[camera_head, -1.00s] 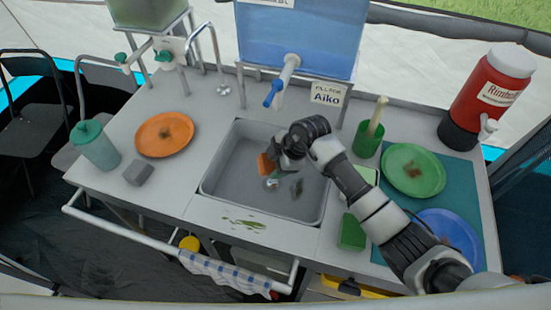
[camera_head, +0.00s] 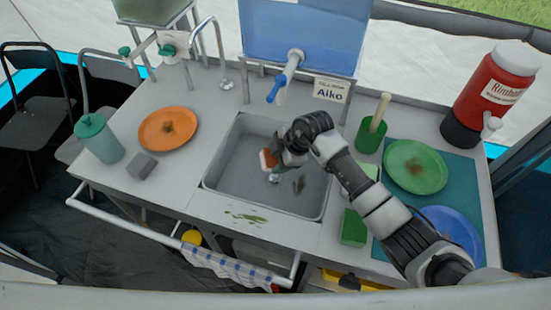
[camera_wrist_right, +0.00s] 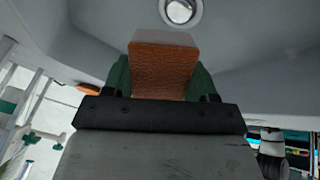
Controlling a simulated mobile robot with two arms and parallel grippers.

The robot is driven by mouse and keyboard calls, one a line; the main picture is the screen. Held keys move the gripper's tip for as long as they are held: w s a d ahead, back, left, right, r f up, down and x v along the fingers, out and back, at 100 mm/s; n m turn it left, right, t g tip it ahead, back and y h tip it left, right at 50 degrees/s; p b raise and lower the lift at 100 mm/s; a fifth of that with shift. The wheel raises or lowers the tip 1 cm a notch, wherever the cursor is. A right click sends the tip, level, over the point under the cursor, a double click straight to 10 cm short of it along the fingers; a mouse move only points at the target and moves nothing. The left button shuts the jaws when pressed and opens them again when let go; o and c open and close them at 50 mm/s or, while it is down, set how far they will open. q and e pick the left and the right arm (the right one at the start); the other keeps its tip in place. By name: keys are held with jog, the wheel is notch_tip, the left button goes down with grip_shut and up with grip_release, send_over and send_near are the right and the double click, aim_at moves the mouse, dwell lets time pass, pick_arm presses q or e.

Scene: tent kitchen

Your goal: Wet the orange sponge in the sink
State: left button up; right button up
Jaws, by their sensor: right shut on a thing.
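The orange sponge (camera_head: 268,159) is held in my right gripper (camera_head: 277,157), over the grey sink basin (camera_head: 236,178). In the right wrist view the sponge (camera_wrist_right: 163,68) sits between the two green fingers, with the sink drain (camera_wrist_right: 181,11) beyond it. My right gripper is shut on the sponge. The blue tap (camera_head: 276,88) of the blue water tank (camera_head: 303,35) is above the back edge of the sink. I see no water running. My left gripper is not in view.
An orange plate (camera_head: 167,129), a grey block (camera_head: 141,166) and a teal bottle (camera_head: 99,139) stand left of the sink. A green cup (camera_head: 371,137), a green plate (camera_head: 416,166) and a green sponge (camera_head: 353,228) are on the right. Dark scraps lie in the sink.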

jog(key=shift+r+p, duration=3.6)
jog(key=shift+r, duration=0.4)
notch_tip(320, 180, up, 4)
jog(key=p, duration=0.4)
jog(key=shift+r, duration=0.25)
